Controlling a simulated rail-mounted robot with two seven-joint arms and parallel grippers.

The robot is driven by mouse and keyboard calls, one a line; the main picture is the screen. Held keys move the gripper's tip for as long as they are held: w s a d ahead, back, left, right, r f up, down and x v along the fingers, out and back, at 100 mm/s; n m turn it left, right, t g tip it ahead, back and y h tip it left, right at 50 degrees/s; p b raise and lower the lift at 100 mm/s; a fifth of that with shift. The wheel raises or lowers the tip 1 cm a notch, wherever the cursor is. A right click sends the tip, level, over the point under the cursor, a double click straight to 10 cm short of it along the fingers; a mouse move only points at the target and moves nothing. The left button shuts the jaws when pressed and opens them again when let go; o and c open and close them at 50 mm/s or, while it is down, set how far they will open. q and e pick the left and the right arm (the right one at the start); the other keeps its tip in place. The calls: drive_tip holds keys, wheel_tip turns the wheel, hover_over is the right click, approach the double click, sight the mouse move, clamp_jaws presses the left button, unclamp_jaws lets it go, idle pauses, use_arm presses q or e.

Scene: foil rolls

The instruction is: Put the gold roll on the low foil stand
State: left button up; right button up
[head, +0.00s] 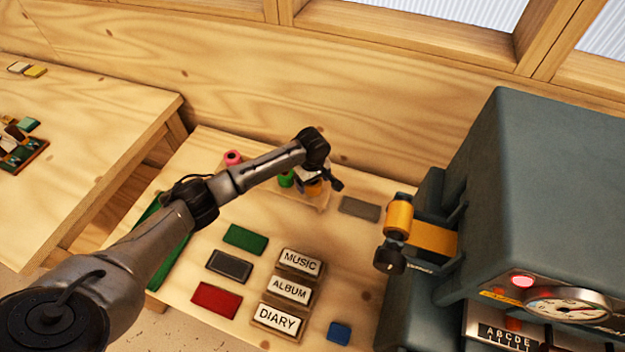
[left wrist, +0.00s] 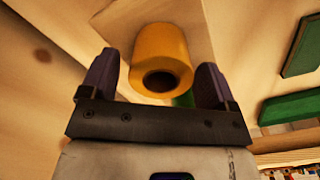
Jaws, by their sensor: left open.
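A gold roll (head: 314,188) stands at the back of the table, partly hidden by my left gripper (head: 325,178) in the head view. In the left wrist view the gold roll (left wrist: 160,50) shows its dark end hole, between and just beyond the fingers of the open left gripper (left wrist: 155,82). A gap shows on each side of the roll. A pale wooden stand (head: 318,205) shows under the rolls, partly hidden by the arm; I cannot tell whether it is the low foil stand. My right gripper is not in view.
A green roll (head: 286,179) is beside the gold one; a pink roll (head: 233,157) is further left. A large grey machine (head: 540,190) at right carries another gold roll (head: 399,215). Coloured blocks and label plates (head: 290,290) fill the front. A grey pad (head: 359,208) lies right of the rolls.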

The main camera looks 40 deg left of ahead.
use_arm(q)
drive_tip(key=shift+r, duration=0.3)
wheel_tip(320, 180, up, 12)
drive_tip(key=p, duration=0.3)
drive_tip(key=s+d+f+m, duration=0.5)
drive_tip(key=s+d+f, duration=0.2)
drive_tip(key=d+f, duration=0.1)
drive_tip(key=s+d+f+m, duration=0.1)
drive_tip(key=s+d+m, duration=0.1)
drive_tip(key=s, duration=0.3)
drive_tip(key=s+d+f+m+t+h, duration=0.1)
drive_tip(key=s+d+f+m, duration=0.1)
drive_tip(key=s, duration=0.4)
drive_tip(key=s+d+f+m+t, duration=0.1)
drive_tip(key=s+d+m, duration=0.3)
drive_tip(key=s, duration=0.2)
drive_tip(key=shift+f, duration=0.3)
drive_tip(key=s+r+m, duration=0.1)
drive_tip(key=s, duration=0.2)
drive_tip(key=s+a+r+m+t, duration=0.1)
drive_tip(key=s, duration=0.2)
drive_tip(key=s+r+m, duration=0.1)
drive_tip(key=s, duration=0.3)
drive_tip(key=shift+a+t+y, duration=0.3)
drive_tip(key=shift+s+a+r+m, duration=0.2)
drive_tip(key=shift+s+a+m, duration=0.1)
drive_tip(key=shift+s, duration=0.2)
drive_tip(key=shift+d, duration=0.1)
